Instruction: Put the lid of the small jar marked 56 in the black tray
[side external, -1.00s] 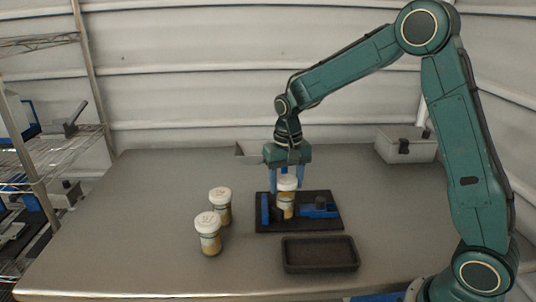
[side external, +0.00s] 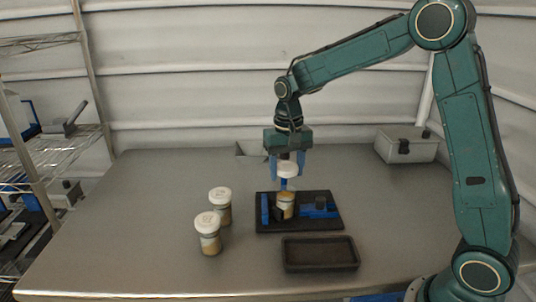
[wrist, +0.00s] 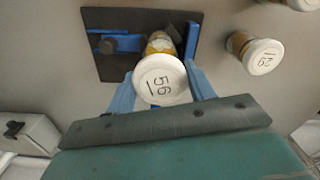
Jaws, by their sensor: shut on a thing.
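The white lid marked 56 (wrist: 161,80) is between the blue fingers of my gripper (wrist: 162,88), which is shut on it. In the side view my gripper (side external: 288,168) holds the lid (side external: 288,170) above the small jar (side external: 285,205), with a gap between them. The open jar stands upright in the black fixture with blue jaws (side external: 263,208); in the wrist view the lid hides most of it. The black tray (side external: 320,267) lies in front of the fixture, towards the camera, and looks empty.
Two lidded jars stand left of the fixture, one nearer (side external: 208,234) and one farther (side external: 220,206). One lid in the wrist view reads like 12 (wrist: 262,57). A grey box (side external: 405,148) sits at the back right. The left of the table is clear.

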